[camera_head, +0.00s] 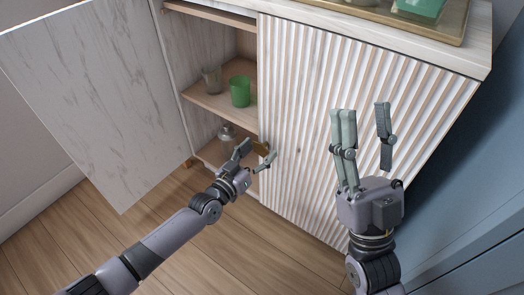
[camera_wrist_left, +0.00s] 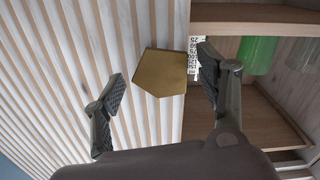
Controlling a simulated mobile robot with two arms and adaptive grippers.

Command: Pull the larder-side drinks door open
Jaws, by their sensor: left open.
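The fluted drinks door (camera_head: 335,95) is shut on the right of the cabinet, beside the blue unit. A brass handle (camera_head: 262,148) sits at its left edge; in the left wrist view the brass handle (camera_wrist_left: 160,72) lies between my spread fingers, with gaps on both sides. My left gripper (camera_head: 255,155) is open around the handle, and no finger clearly touches it. My right gripper (camera_head: 362,110) is open and empty, in front of the fluted door. The other door (camera_head: 100,90), pale and marbled, stands wide open to the left.
The open half has wooden shelves (camera_head: 215,95) with a green glass (camera_head: 240,91), a grey glass (camera_head: 212,79) and a clear glass item (camera_head: 226,134). A gold-rimmed tray (camera_head: 415,27) sits on top. The blue unit (camera_head: 455,190) bounds the right. Wooden floor (camera_head: 175,240) is clear in front.

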